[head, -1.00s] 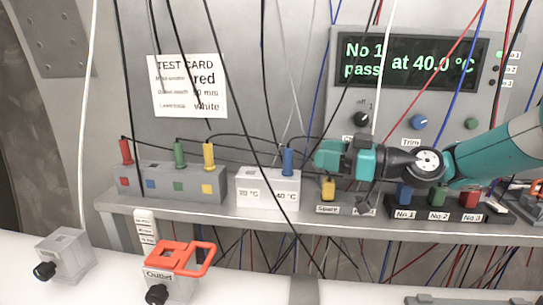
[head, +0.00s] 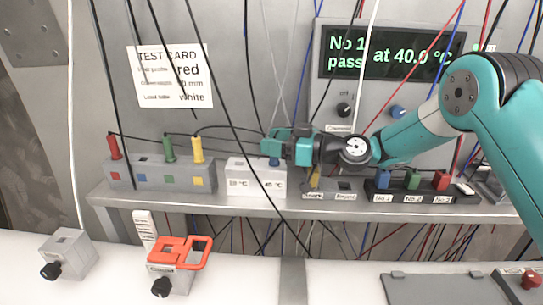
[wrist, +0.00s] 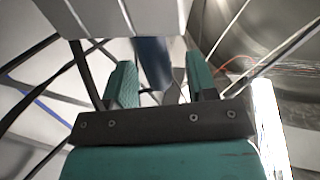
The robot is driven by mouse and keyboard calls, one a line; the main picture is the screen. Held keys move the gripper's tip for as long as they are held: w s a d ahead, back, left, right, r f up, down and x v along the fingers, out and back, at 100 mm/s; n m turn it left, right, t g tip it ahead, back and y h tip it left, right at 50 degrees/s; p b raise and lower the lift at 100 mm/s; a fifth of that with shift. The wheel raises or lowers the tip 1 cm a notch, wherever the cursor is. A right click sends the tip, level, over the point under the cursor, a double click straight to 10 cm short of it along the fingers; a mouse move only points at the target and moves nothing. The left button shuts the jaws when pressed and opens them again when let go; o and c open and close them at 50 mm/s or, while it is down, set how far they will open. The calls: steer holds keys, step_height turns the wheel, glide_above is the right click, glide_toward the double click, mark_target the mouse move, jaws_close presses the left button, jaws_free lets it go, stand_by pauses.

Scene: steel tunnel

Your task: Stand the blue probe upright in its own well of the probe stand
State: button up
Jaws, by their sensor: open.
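The blue probe (head: 274,162) stands in the "40 °C" side of the white block, mostly hidden behind my gripper (head: 270,146). In the wrist view the blue probe (wrist: 152,62) shows between the two open fingers of my gripper (wrist: 162,82), not visibly clamped. The grey probe stand (head: 155,178) is to the left on the same shelf, with red, blue, green and yellow squares on its front. A red probe (head: 115,147), a green probe (head: 169,148) and a yellow probe (head: 197,150) stand in it. No probe stands above the blue square (head: 140,177).
The white block (head: 256,182) sits between the stand and a grey block labelled Spare (head: 330,190). A dark rack (head: 408,196) is further right. Several hanging cables cross in front of the shelf (head: 225,206). The display (head: 392,52) reads "No 1 pass at 40.0 °C".

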jaws_close()
steer(key=shift+r, duration=0.15)
